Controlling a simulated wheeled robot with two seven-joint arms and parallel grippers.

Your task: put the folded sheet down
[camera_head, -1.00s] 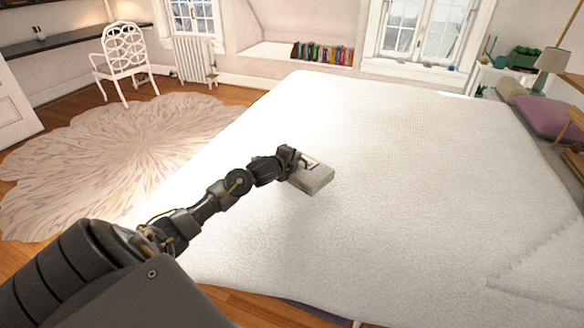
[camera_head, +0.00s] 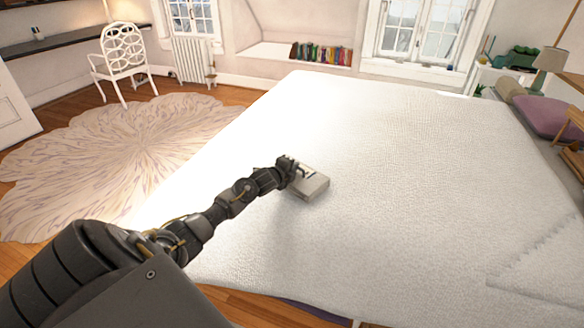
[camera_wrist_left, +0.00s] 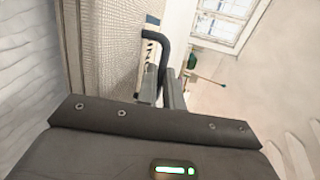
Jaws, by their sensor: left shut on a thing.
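The folded sheet (camera_head: 312,187) is a small, pale, flat block over the middle of the white bed (camera_head: 400,200). In the left wrist view my left gripper (camera_wrist_left: 165,85) points away from the camera, and a pale textured surface fills the left of the picture. My right gripper is not in view.
The bed top around the sheet is clear. A folded-back blanket (camera_head: 545,265) lies at the lower right, and a purple pillow (camera_head: 545,115) at the far right. A white chair (camera_head: 122,62) and a round rug (camera_head: 110,155) are to the left.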

